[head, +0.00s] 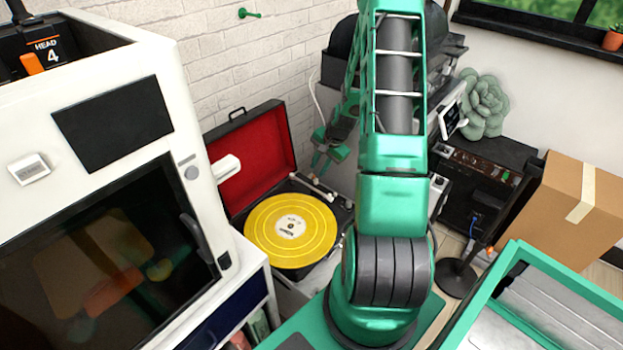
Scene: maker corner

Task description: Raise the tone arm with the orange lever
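The record player (238,211) is an open case with a red-lined lid, left of the middle in the head view. A yellow record (262,234) with a white label lies on its platter. A pale part that looks like the tone arm (318,188) shows at the back right of the record. My gripper (322,164), green and dark, hangs just above that corner. Its fingers are small and partly overlapped, so I cannot tell whether they are open or touch anything. I cannot make out the orange lever; my arm covers the player's right side.
A large white machine (105,200) with a dark door stands close on the left, beside the player. A brick wall (225,60) is behind. A cardboard box (575,205) and a black cabinet (485,170) are at the right.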

